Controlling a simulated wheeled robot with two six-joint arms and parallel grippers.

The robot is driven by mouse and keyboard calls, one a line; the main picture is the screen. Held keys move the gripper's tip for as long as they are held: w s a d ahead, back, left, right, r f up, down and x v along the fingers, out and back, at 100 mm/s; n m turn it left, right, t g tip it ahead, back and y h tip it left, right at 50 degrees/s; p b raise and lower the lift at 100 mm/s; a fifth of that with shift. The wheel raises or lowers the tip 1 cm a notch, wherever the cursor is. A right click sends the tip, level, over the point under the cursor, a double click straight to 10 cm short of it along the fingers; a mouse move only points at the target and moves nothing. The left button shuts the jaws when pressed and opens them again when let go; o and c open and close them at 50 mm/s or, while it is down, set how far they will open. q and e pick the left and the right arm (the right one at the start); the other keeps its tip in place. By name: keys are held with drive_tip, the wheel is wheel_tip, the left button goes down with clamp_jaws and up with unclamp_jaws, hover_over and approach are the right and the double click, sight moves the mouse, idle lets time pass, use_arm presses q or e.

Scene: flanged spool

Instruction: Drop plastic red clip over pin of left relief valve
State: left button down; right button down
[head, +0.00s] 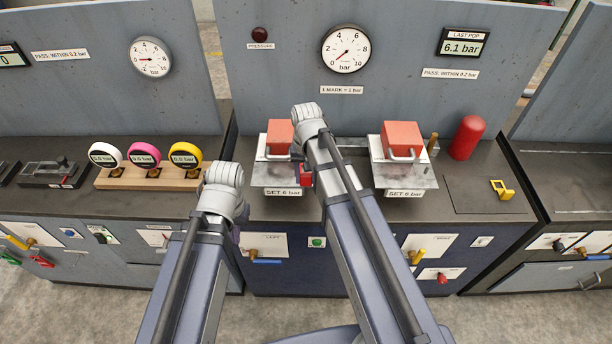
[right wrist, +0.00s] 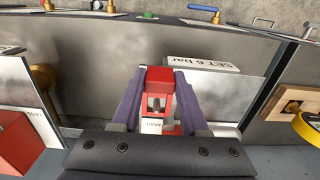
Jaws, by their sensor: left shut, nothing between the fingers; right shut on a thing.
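The plastic red clip (right wrist: 160,76) is held between the purple fingers of my right gripper (right wrist: 160,88) in the right wrist view. In the head view a small red part of the clip (head: 306,179) shows beside my right wrist, at the right edge of the left relief valve's plate. The left relief valve has a red block (head: 279,136) with a metal handle and a "SET 6 bar" label (head: 283,191). Its pin is not clearly visible. My left gripper (head: 237,233) is shut and empty, low in front of the bench, mostly hidden by its arm.
The right valve (head: 400,140) has a similar red block and plate. Three coloured gauges (head: 146,157) sit on a wooden block at left. A gauge panel (head: 385,60) rises behind.

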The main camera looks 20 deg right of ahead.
drive_tip(key=shift+f, duration=0.2)
drive_tip(key=shift+c, duration=1.7)
unclamp_jaws()
wheel_tip(320, 180, up, 8)
drive_tip(key=p, duration=0.7)
drive_tip(key=shift+p, duration=0.4)
drive_tip(key=shift+f, duration=0.1)
